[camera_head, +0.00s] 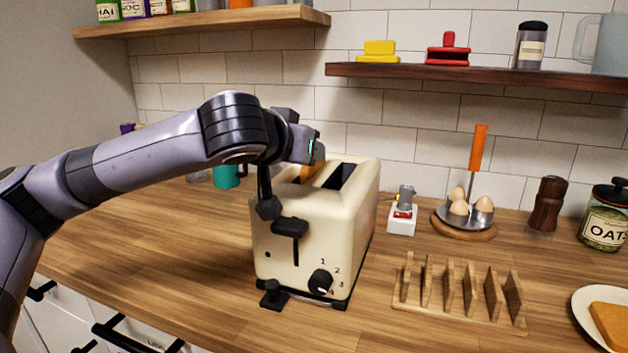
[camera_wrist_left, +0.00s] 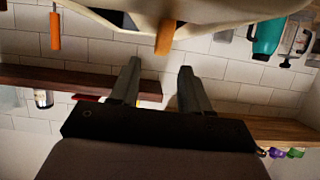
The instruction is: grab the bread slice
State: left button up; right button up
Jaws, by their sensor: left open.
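A cream toaster (camera_head: 305,230) stands on the wooden counter, with a black lever and a numbered dial on its front. A brown bread slice (camera_head: 308,172) sticks up from its left slot, partly hidden by my left gripper (camera_head: 304,150). In the left wrist view the bread slice (camera_wrist_left: 165,34) shows as a narrow edge rising out of the toaster (camera_wrist_left: 110,20). There my left gripper (camera_wrist_left: 158,72) is open, with one finger on each side of the slice's line and the slice beyond the fingertips. I see no contact. Another bread slice (camera_head: 611,323) lies on a white plate (camera_head: 582,310).
A wooden toast rack (camera_head: 460,290) stands right of the toaster. Behind it are an egg stand (camera_head: 466,222), a small white-based device (camera_head: 402,215), a pepper mill (camera_head: 546,204) and an oats jar (camera_head: 606,218). Shelves (camera_head: 480,78) hang above.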

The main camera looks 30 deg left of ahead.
pick_arm(q)
jog(key=shift+x, duration=2.15)
jog(key=shift+s+f, duration=0.1)
jog(key=shift+f, duration=0.1)
grip_shut()
